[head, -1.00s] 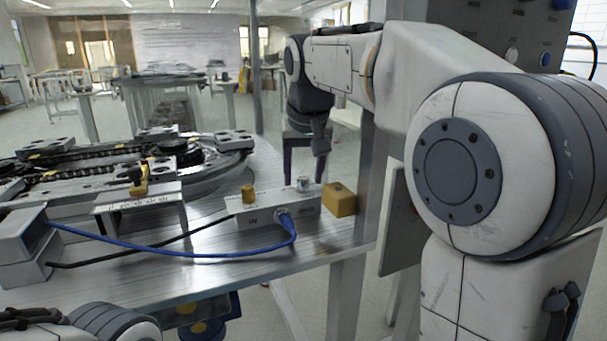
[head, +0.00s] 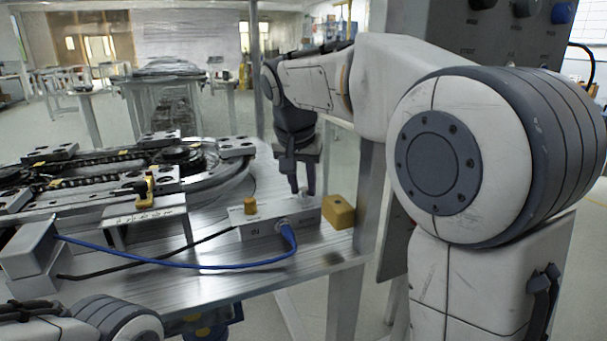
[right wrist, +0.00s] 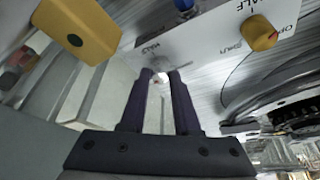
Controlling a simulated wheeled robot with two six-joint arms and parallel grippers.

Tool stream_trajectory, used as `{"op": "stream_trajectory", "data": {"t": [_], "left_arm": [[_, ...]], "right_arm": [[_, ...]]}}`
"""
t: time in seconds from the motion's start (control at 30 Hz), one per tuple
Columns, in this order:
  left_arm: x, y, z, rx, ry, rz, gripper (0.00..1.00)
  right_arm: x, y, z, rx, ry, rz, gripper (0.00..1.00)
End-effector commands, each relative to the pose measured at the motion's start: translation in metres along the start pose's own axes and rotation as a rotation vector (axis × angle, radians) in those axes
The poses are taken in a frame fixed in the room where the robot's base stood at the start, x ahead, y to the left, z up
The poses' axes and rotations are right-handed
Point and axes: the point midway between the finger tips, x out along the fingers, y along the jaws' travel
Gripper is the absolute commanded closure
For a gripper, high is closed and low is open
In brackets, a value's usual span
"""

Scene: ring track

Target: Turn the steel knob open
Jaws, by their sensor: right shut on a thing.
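The steel knob (right wrist: 162,77) sits on top of the grey-white valve box, near one end, and shows between my fingertips in the right wrist view. My right gripper (head: 304,192) points down from above, its two dark fingers closed on the knob's sides. It also shows in the right wrist view (right wrist: 161,75). The fingers hide most of the knob in the head view. The valve box (head: 262,226) stands on the metal table. My left gripper is out of view; only part of my left arm shows at the lower left.
A brass knob (head: 250,206) stands at the box's other end. A yellow block (head: 339,211) sits right of the box. A blue cable (head: 200,266) plugs into the box front. The ring track (head: 110,170) and a small stand (head: 145,218) lie to the left.

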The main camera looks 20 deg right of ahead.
Motion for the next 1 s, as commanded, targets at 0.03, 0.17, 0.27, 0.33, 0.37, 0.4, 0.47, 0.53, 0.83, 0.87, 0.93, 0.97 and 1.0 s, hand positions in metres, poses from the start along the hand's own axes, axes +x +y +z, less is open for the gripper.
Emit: {"op": "stream_trajectory", "data": {"t": [0.03,0.17,0.27,0.33,0.37,0.4,0.47,0.53,0.83,0.87,0.93,0.97,1.0], "left_arm": [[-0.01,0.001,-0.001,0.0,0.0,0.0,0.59],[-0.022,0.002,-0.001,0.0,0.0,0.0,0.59],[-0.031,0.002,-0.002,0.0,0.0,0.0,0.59],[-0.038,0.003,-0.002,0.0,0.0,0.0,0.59],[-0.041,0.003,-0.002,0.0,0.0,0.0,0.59],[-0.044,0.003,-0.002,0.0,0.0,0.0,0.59],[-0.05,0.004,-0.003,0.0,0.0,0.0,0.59],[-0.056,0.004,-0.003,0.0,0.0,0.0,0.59],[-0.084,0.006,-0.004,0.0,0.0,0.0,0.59],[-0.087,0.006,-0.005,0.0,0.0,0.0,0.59],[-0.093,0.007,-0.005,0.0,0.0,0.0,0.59],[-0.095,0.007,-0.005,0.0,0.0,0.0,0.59],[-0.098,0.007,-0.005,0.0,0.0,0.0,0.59]], "right_arm": [[-0.004,-0.001,-0.001,0.037,-0.003,0.019,1.0],[-0.004,-0.002,-0.002,0.15,-0.002,0.067,1.0],[-0.004,-0.002,-0.002,0.239,-0.002,0.104,1.0],[-0.004,-0.003,-0.002,0.3,-0.003,0.129,1.0],[-0.004,-0.003,-0.002,0.327,-0.002,0.14,1.0],[-0.004,-0.003,-0.002,0.362,-0.001,0.155,1.0],[-0.004,-0.003,-0.002,0.415,-0.002,0.178,1.0],[-0.004,-0.003,-0.003,0.477,-0.002,0.202,1.0],[-0.004,-0.004,-0.004,0.735,-0.001,0.309,1.0],[-0.003,-0.005,-0.004,0.759,-0.001,0.319,1.0],[-0.003,-0.005,-0.004,0.812,0.0,0.34,1.0],[-0.003,-0.005,-0.004,0.833,-0.001,0.349,1.0],[-0.002,-0.005,-0.004,0.86,-0.001,0.361,1.0]]}}
